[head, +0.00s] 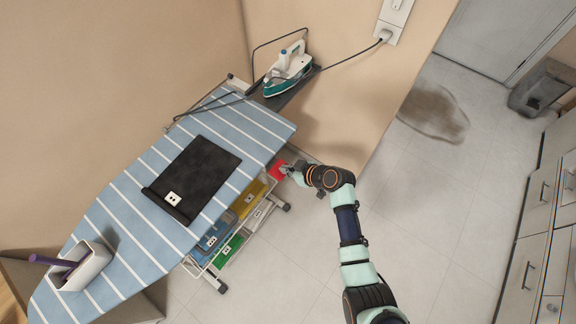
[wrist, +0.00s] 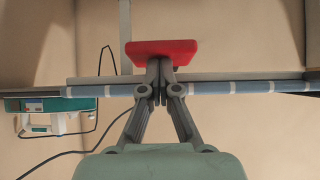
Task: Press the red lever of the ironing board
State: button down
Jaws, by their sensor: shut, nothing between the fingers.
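The red lever (head: 278,170) sticks out from under the near right edge of the blue striped ironing board (head: 130,194). In the wrist view the lever (wrist: 161,51) is a flat red plate straight ahead of my fingers. My gripper (head: 288,170) is shut and empty, right at the lever. In the wrist view the closed fingertips (wrist: 160,62) overlap the lower edge of the red plate. I cannot tell whether they touch it.
A green and white iron (head: 287,72) rests on a stand at the board's far end, its cord running to a wall socket (head: 388,32). Coloured bins (head: 228,250) sit beneath.

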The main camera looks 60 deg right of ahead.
jog(key=shift+r, duration=0.1)
jog(key=shift+r+p, duration=0.65)
jog(key=shift+r, duration=0.2)
notch_tip(320, 180, up, 5)
jog(key=p, duration=0.4)
jog(key=p+v, duration=0.1)
jog(key=v, duration=0.8)
